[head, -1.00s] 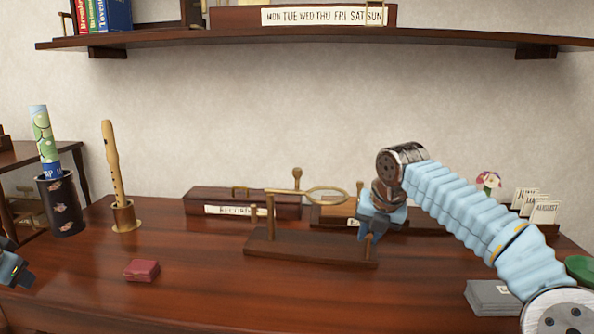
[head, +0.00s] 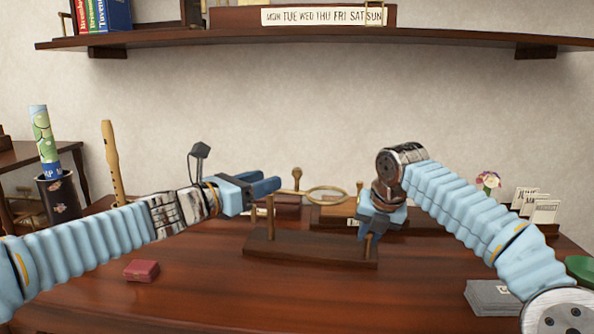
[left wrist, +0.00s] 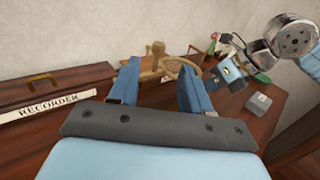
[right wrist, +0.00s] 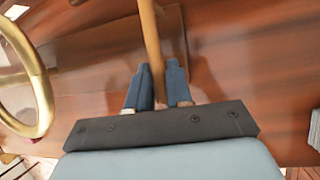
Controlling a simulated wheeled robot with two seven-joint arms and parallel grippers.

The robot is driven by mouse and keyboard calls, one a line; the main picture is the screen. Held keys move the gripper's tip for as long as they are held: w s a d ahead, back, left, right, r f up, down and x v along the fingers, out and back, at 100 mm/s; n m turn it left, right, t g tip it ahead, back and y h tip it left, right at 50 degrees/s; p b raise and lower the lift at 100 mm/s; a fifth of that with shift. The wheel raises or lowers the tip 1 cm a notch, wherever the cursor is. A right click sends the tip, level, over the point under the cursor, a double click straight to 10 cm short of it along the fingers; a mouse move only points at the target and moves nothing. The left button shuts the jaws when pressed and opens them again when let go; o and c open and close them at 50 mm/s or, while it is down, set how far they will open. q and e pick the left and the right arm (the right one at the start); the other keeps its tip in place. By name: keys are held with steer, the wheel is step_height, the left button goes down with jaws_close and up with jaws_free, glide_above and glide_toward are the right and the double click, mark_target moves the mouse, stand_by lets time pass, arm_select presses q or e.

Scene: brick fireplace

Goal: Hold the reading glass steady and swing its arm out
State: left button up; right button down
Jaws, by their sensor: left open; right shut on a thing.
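The reading glass has a brass ring (head: 328,194) on a thin arm above a dark wooden stand (head: 310,249). The ring also shows large in the right wrist view (right wrist: 42,88). My right gripper (head: 370,226) is at the stand's right end, shut on an upright wooden post (right wrist: 150,40). My left gripper (head: 278,185) is open at the left end of the brass arm. In the left wrist view the brass parts (left wrist: 157,62) appear between and beyond the spread fingers (left wrist: 158,88); I cannot tell whether they touch.
A recorder box (left wrist: 55,98) stands behind, partly hidden by my left gripper in the head view. A small red box (head: 141,271) lies front left. A wooden recorder (head: 112,160) stands at left. Grey boxes (head: 492,298) lie at right. The front middle is clear.

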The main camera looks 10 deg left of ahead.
mark_target(293, 171)
arm_select(q)
steer(key=x, duration=1.1)
steer(key=shift+a+f, duration=0.1)
jaws_close()
